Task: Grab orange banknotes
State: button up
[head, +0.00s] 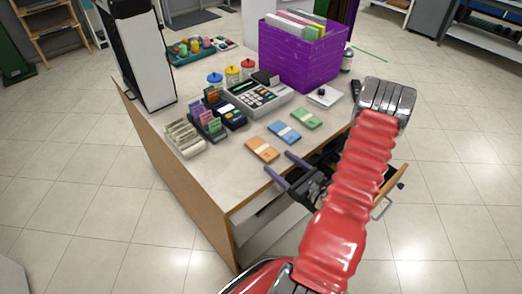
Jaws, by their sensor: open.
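The orange banknotes (262,149) lie flat as a banded bundle on the counter (243,186), close to its front edge. A blue bundle (284,132) and a green bundle (306,118) lie in a row beyond them to the right. My gripper (283,168) is open and empty, just right of and nearer than the orange banknotes. Its two dark fingers point toward the counter, apart from the banknotes as far as I can see. My red arm hides part of the counter's right side.
A calculator-like register (256,95) and a card terminal (229,114) stand behind the banknotes. A purple crate (301,55) with folders stands at the back right. A white box-shaped display (147,62) stands at the left. Bare counter lies in front of the orange bundle.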

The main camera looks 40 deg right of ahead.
aim_at(274, 158)
jog(key=shift+w+a, duration=0.15)
jog(key=shift+w, duration=2.6)
jog(key=shift+c, duration=0.6)
jog(key=c, duration=1)
